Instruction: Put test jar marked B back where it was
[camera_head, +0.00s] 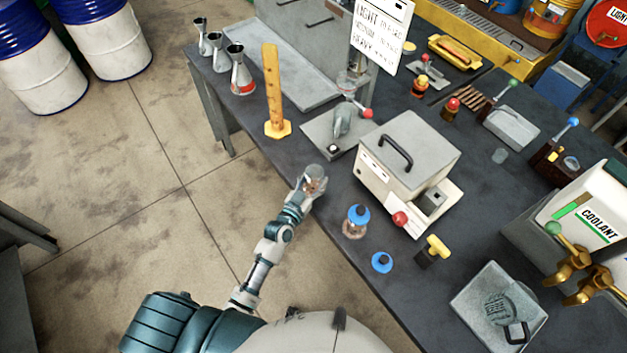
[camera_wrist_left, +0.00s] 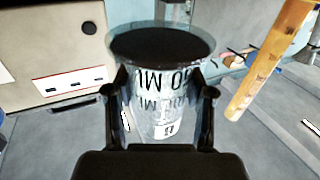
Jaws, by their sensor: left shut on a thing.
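My left gripper (camera_head: 312,184) is over the near edge of the dark bench, beside the beige machine (camera_head: 405,160). It is shut on a clear test jar (camera_head: 316,171), which is small and partly hidden in the head view. In the left wrist view the jar (camera_wrist_left: 165,75) stands between both fingers, with a wide dark rim or mouth, black lettering and a small white label (camera_wrist_left: 167,129). The mark on that label looks like a B but is small. I cannot tell whether the jar touches the bench. My right gripper is in neither view.
A yellow measuring post (camera_head: 272,95) stands left of a grey plate with a red-knobbed device (camera_head: 340,125). A blue-topped jar (camera_head: 356,222) and a blue cap (camera_head: 382,262) are at the near edge. Metal flasks (camera_head: 241,75) stand at the far left. Bare bench shows right of the machine.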

